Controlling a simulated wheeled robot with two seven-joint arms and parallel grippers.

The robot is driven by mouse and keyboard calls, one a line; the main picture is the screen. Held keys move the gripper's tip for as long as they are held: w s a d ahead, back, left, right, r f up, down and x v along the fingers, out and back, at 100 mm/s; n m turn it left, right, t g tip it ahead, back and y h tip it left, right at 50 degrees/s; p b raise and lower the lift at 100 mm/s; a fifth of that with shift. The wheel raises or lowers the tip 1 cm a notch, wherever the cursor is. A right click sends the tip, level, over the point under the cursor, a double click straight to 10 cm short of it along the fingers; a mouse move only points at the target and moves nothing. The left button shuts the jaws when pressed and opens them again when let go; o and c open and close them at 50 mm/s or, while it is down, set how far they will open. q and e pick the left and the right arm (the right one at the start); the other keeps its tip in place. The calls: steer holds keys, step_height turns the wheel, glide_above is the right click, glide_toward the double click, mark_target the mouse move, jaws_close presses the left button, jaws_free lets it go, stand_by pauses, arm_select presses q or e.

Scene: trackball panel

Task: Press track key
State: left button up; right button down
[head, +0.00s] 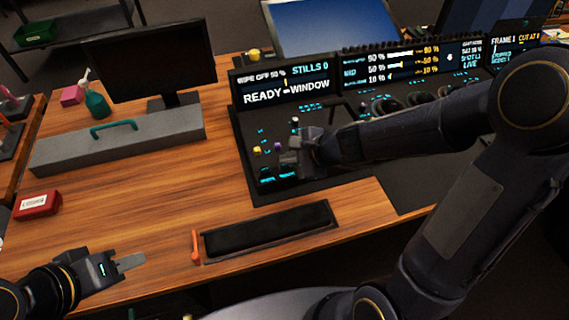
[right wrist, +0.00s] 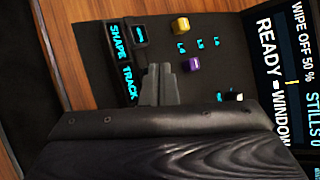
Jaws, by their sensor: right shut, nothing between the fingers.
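The track key (right wrist: 128,83) is a dark key with cyan letters reading TRACK, beside the SHAPE key (right wrist: 118,43) on the dark panel. In the head view the track key (head: 287,174) is a small cyan-lettered patch near the panel's front edge. My right gripper (right wrist: 161,84) is shut and empty, its tips just beside the track key in the right wrist view. In the head view my right gripper (head: 286,160) is over the panel's front-left part; contact cannot be told. My left gripper (head: 131,262) is over the front left of the table; its finger gap cannot be made out.
A yellow knob (right wrist: 181,25) and a purple knob (right wrist: 192,64) stand near the keys. A screen (head: 280,88) behind reads READY = WINDOW. A red box (head: 37,204) sits at left; the wood between is clear.

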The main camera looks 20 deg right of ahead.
mark_target(289, 166)
steer(key=shift+f+b, duration=0.35)
steer(key=shift+r, duration=0.1)
stand_by(0.5)
steer(key=shift+r+p, duration=0.9)
step_height(289, 166, up, 5)
steer(key=p, duration=0.5)
steer(key=shift+r, duration=0.1)
stand_by(0.4)
